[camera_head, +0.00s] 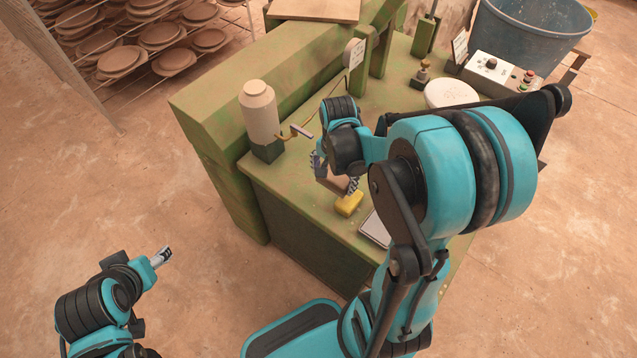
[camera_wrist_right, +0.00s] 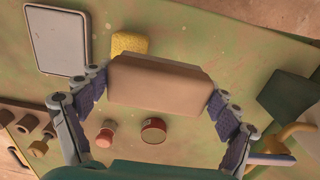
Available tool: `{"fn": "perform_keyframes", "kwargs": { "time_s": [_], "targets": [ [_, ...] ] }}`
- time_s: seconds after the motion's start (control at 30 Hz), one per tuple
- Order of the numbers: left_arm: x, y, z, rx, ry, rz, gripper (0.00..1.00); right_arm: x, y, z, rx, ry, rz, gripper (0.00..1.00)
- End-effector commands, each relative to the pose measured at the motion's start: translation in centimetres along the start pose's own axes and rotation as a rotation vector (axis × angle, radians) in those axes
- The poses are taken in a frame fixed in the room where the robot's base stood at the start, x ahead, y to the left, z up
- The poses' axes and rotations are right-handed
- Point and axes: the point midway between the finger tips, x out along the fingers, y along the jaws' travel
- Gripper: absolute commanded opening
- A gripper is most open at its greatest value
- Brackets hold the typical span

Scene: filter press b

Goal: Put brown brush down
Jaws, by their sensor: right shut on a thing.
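The brown brush (camera_wrist_right: 158,85) is a block-shaped thing held between the two fingers of my right gripper (camera_wrist_right: 155,95) in the right wrist view. In the head view the brush (camera_head: 331,181) is partly hidden by my right gripper (camera_head: 336,176), which points down over the green worktop (camera_head: 290,190). I cannot tell whether the brush touches the worktop. My left gripper (camera_head: 162,256) is low at the left, away from the worktop over the floor. It is too small to tell whether it is open or shut.
A yellow sponge (camera_head: 349,203) lies close beside the brush, with a pale flat tray (camera_head: 376,229) near it. A beige bottle-like vessel with a spout (camera_head: 259,112) stands left of the gripper. A small red-topped item (camera_wrist_right: 105,134) and a round tin (camera_wrist_right: 153,131) are near the brush.

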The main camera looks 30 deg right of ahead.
Motion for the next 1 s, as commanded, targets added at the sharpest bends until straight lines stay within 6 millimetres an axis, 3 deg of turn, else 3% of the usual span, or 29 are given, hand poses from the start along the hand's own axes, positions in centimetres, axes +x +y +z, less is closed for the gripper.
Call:
{"fn": "perform_keyframes", "kwargs": {
  "time_s": [0.1, 0.3, 0.47, 0.7, 1.0],
  "targets": [
    [1.2, 0.0, 0.9, 0.000, 0.000, 0.000, 0.61, 2.2, -2.9, -0.6, -0.004, 0.000, 0.000, 0.58],
    [1.9, 0.0, 1.3, 0.000, 0.000, 0.000, 0.61, 3.7, -5.7, -1.3, -0.003, 0.000, 0.000, 0.58],
    [2.1, 0.0, 1.5, 0.000, 0.000, 0.000, 0.61, 4.3, -6.2, -1.4, -0.002, 0.000, 0.000, 0.58],
    [3.6, 0.0, 2.6, 0.000, 0.000, 0.000, 0.61, 7.8, -6.2, -1.4, -0.003, 0.000, 0.000, 0.58],
    [3.5, 0.0, 2.5, 0.000, 0.000, 0.000, 0.61, 7.9, -6.1, -1.4, -0.003, 0.000, 0.000, 0.58]
  ]
}}
